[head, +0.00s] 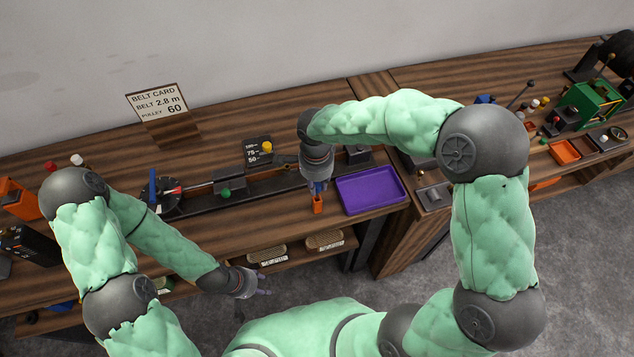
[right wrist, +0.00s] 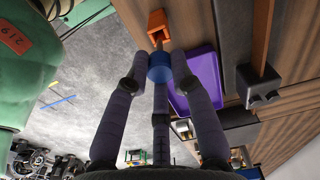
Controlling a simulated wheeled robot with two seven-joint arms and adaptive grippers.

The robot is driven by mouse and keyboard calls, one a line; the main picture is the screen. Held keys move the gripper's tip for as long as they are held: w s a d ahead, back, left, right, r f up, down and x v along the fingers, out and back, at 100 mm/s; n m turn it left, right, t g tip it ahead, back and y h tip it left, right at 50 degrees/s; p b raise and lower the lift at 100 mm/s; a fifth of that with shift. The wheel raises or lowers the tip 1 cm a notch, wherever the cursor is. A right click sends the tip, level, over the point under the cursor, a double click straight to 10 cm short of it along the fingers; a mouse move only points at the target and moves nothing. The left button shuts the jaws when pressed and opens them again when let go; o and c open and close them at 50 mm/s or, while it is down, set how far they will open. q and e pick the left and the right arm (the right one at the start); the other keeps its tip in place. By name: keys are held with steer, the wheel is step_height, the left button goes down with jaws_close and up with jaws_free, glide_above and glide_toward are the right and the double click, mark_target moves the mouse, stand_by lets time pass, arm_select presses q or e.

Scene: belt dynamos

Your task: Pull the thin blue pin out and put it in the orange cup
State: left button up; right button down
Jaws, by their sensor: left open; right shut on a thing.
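The orange cup (head: 318,205) stands on the wooden bench, just left of the purple tray; it also shows at the top of the right wrist view (right wrist: 158,22). My left gripper (head: 260,285) is open and empty, in front of the bench's front edge.
The purple tray (head: 370,190) lies right of the cup. A dark rail device (head: 228,188) with a green knob runs along the bench to the left. A belt card sign (head: 158,104) stands behind. Brushes (head: 325,240) lie on a lower shelf.

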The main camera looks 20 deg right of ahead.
mark_target(317, 197)
steer(key=shift+f+b, duration=2.35)
steer(key=shift+f, duration=0.3)
stand_by(0.4)
steer(key=c, duration=1)
jaws_free()
steer(key=shift+r, duration=0.1)
step_height(317, 197, up, 12)
steer(key=shift+s+a, duration=0.1)
steer(key=shift+a, duration=0.05)
